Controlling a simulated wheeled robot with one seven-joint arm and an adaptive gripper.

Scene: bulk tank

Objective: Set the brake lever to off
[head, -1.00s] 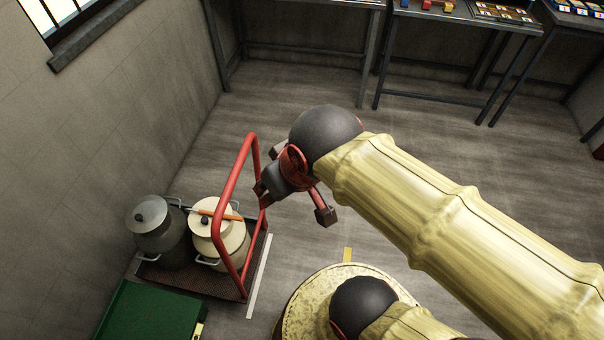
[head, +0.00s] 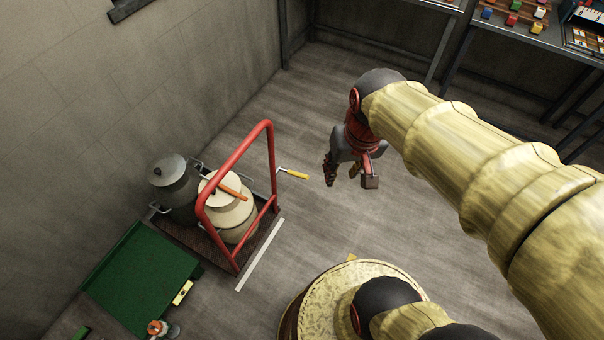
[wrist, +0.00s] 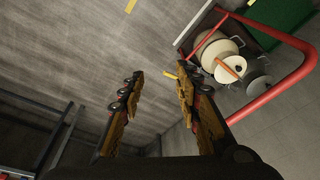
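The brake lever (head: 293,174) has a yellow grip on a thin metal rod. It sticks out to the right from the far end of a red-framed trolley (head: 238,160), low near the floor. In the wrist view its yellow grip (wrist: 170,75) shows close to the right fingertip in the picture, but I cannot tell the gap in depth. My gripper (head: 350,178) hangs fingers down, to the right of the lever in the head view. In the wrist view my gripper (wrist: 158,76) is open, with nothing between its fingers.
The trolley carries a dark can (head: 173,193) and a cream can (head: 233,215) with an orange-handled tool (head: 229,188) across it. A green box (head: 140,270) stands at the lower left. Benches (head: 500,35) line the back. The floor right of the trolley is clear.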

